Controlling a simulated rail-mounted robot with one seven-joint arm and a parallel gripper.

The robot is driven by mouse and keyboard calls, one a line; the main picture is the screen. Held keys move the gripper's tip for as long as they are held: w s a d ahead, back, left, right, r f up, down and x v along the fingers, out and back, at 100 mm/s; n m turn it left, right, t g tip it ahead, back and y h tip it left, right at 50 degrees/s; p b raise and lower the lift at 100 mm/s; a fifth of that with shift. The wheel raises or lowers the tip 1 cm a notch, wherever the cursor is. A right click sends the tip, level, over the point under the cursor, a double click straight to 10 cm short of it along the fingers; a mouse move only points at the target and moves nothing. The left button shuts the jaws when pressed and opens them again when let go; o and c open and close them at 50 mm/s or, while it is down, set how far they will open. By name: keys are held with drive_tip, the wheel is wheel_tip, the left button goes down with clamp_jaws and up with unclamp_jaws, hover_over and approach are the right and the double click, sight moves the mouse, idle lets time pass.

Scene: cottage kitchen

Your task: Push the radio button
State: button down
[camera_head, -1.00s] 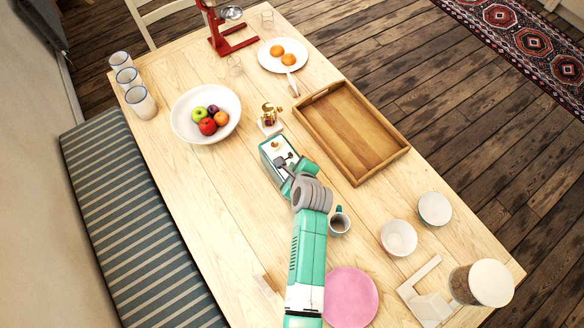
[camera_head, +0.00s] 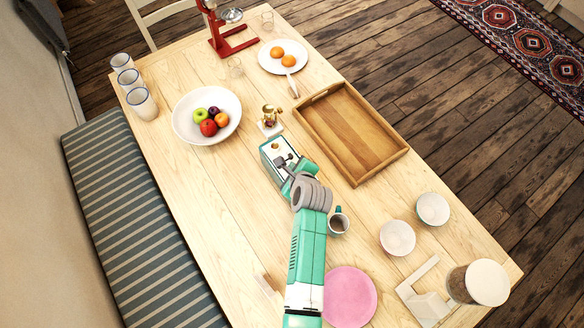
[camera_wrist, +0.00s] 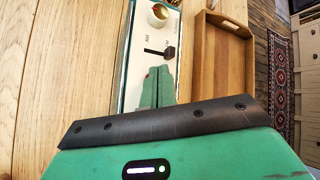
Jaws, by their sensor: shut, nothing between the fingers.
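The radio (camera_head: 272,149) is a green box with a pale top panel, standing on the table near its middle. In the wrist view its top panel (camera_wrist: 135,62) shows a brass knob (camera_wrist: 158,15) at the far end and a black slider switch (camera_wrist: 160,53) below it. A small bit of red (camera_wrist: 149,75) shows at the tips of my gripper's fingers. My gripper (camera_wrist: 158,72) is shut and empty, with its fingertips over the panel just short of the switch. I cannot tell whether they touch it. The fingers hide the near part of the panel.
A wooden tray (camera_head: 399,152) lies right of the radio. A small brass object (camera_head: 269,116) stands just beyond it. A fruit bowl (camera_head: 182,125) is to the left. A dark-filled cup (camera_head: 338,223) stands close beside my arm, with a pink plate (camera_head: 350,298) nearer.

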wheel_tip(320, 180, up, 6)
drive_tip(key=p, duration=0.6)
drive_tip(key=w+r+n+t+p, duration=0.1)
drive_tip(key=r+n+t+p, duration=0.2)
drive_tip(key=r, duration=1.2)
drive_tip(key=w+r+n+t+h+p, duration=0.1)
drive_tip(key=w+r+n+t, duration=0.35)
drive_tip(key=r, duration=1.05)
drive_tip(key=s+r+n+t+p, duration=0.15)
drive_tip(key=r+n, duration=0.45)
drive_tip(key=r, duration=0.9)
drive_tip(key=s+r+n+t+p, duration=0.1)
drive_tip(key=s+r+n+t, duration=0.1)
drive_tip(key=s+r, duration=0.5)
drive_tip(key=s+r+n+t+p, duration=0.1)
drive_tip(key=s+r+n, duration=0.4)
drive_tip(key=r, duration=0.9)
drive_tip(key=s+r+n+t+h+p, duration=0.1)
drive_tip(key=s+r+n+t, duration=0.2)
drive_tip(key=s+r, duration=0.5)
wheel_tip(320, 180, up, 4)
drive_tip(key=shift+s+a+f+t+p, duration=0.25)
drive_tip(key=shift+s+a+t+p, duration=0.15)
drive_tip(key=shift+t, duration=0.2)
drive_tip(key=shift+d+h, duration=0.1)
drive_tip(key=shift+h, duration=0.2)
